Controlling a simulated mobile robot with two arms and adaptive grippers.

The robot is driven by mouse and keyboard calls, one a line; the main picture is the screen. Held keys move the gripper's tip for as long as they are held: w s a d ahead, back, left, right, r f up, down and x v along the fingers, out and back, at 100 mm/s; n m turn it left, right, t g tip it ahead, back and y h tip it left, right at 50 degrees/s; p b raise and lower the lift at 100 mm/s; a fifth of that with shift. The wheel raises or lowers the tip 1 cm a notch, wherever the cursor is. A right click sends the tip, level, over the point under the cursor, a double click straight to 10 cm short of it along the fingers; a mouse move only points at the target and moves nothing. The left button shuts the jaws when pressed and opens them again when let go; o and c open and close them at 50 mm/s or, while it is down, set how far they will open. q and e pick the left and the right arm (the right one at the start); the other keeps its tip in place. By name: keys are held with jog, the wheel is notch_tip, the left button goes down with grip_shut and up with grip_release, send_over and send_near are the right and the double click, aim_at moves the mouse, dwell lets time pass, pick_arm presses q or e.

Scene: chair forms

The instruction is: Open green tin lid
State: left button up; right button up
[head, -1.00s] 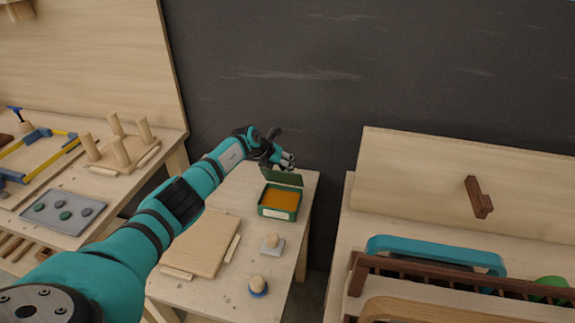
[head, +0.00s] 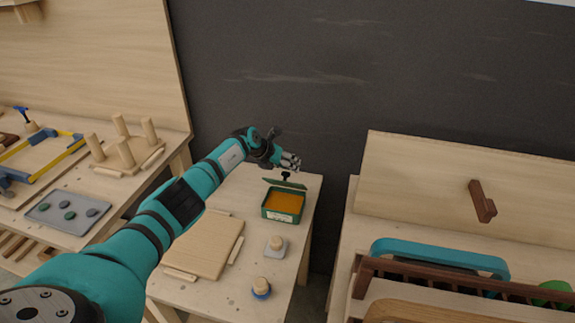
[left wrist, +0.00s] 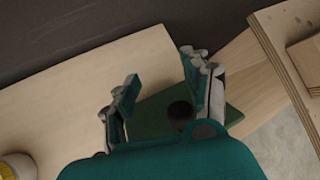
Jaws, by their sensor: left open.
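The green tin (head: 282,216) stands open near the back of the small wooden table, with an orange filling showing. Its green lid (head: 272,183) is at the tin's back edge, tilted, with a dark knob (head: 287,176) on it. The lid also shows in the left wrist view (left wrist: 150,120). My left gripper (head: 291,162) is just above and behind the lid, with its fingers apart. In the left wrist view the gripper (left wrist: 165,95) has the knob near its fingers. I cannot tell whether they touch. My right gripper is not in view.
A wooden board (head: 205,245) and two knobbed blocks (head: 275,246) (head: 261,287) lie in front of the tin. A grey tray (head: 68,212) is on the left bench. Chair parts, including a blue curved piece (head: 440,250), are at the right. The dark wall is close behind.

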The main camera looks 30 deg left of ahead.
pick_arm(q)
jog(key=shift+w+d+f, duration=0.1)
jog(key=shift+d, duration=0.15)
jog(key=v, duration=1.2)
dwell(0.5)
